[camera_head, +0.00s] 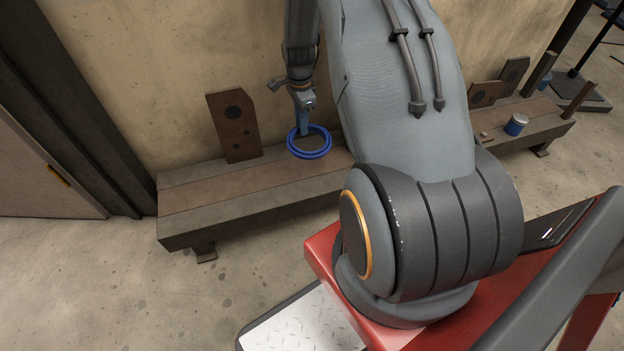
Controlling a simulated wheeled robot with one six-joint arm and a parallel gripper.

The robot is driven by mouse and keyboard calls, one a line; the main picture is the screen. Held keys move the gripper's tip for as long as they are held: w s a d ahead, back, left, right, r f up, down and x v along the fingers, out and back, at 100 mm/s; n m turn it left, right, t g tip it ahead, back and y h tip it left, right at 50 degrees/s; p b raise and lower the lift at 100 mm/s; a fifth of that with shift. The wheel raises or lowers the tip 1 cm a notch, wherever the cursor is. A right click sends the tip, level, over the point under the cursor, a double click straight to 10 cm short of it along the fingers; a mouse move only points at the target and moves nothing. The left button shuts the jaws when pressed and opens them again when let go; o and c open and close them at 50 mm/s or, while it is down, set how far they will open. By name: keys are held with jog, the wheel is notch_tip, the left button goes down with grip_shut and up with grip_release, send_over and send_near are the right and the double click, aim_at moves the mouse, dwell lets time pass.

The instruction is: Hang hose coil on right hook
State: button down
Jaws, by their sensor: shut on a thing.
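The hose coil (309,153) is a bright blue ring in the head view. It hangs tilted from my gripper (304,125), which points down and is shut on its upper rim. The coil shows in front of the wall and over the top of the low bench; I cannot tell whether it touches the bench. No hook can be made out, and my large arm links hide the middle of the wall and bench.
A brown plate with dark round holes (233,126) leans on the wall at the left of the long bench (200,193). Right of my arm, a blue can (516,124), upright posts and more plates stand on the bench. Open floor (150,280) lies in front.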

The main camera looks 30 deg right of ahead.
jog(key=shift+w+d+f+m+b, duration=0.25)
jog(key=shift+d+f+m+b, duration=0.15)
jog(key=shift+d+f, duration=0.15)
notch_tip(320, 180, down, 10)
jog(key=b, duration=0.2)
jog(key=shift+r+b, duration=0.1)
jog(key=shift+b, duration=0.2)
jog(key=c, duration=1.6)
grip_release()
